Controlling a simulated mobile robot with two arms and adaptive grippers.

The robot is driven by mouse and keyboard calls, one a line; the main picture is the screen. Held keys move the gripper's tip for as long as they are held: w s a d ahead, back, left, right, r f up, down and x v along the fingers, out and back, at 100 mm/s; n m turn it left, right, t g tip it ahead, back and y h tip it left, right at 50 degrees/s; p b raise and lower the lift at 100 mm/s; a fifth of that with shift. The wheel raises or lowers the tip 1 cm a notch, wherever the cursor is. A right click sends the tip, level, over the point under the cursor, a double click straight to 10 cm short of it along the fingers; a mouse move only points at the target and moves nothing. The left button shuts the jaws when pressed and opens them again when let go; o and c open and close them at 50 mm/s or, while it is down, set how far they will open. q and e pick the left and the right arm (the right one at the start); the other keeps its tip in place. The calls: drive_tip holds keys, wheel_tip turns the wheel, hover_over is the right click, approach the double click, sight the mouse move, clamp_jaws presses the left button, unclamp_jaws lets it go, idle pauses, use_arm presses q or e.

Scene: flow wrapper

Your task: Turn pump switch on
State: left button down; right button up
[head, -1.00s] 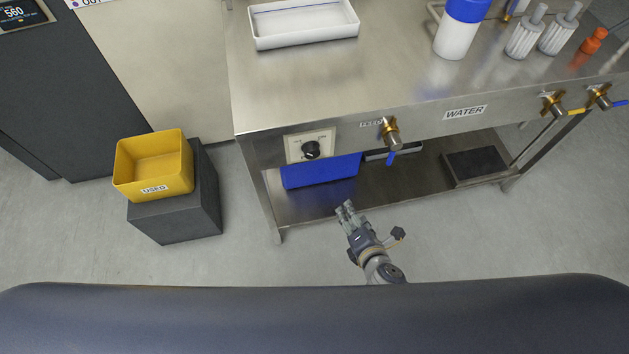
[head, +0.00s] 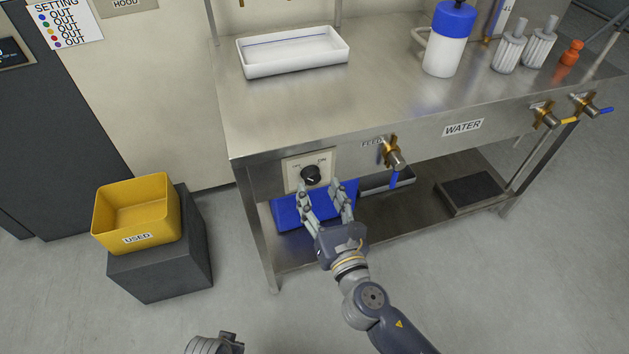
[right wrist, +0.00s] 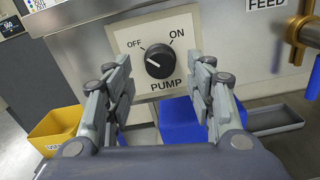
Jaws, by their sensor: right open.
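The pump switch is a round black knob (head: 310,175) on a pale plate (head: 292,178) on the front of the steel bench. In the right wrist view the knob (right wrist: 160,61) sits between the labels OFF and ON, above PUMP; its pale mark appears to lie on the OFF side. My right gripper (head: 321,186) is open and empty, its fingers pointing at the plate. In the right wrist view its fingertips (right wrist: 164,68) frame the knob on both sides, with a gap on each side. A part of my left gripper (head: 215,343) shows at the bottom edge, mostly cut off.
A brass FEED valve (head: 392,153) with a blue lever sticks out right of the plate. A blue bin (head: 288,213) stands on the lower shelf below the knob. A yellow USED bin (head: 122,222) stands on a dark block to the left. The floor in front is clear.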

sight(313, 180)
drive_tip(key=shift+x, duration=2)
drive_tip(key=c, duration=1.1)
drive_tip(key=shift+o, duration=0.2)
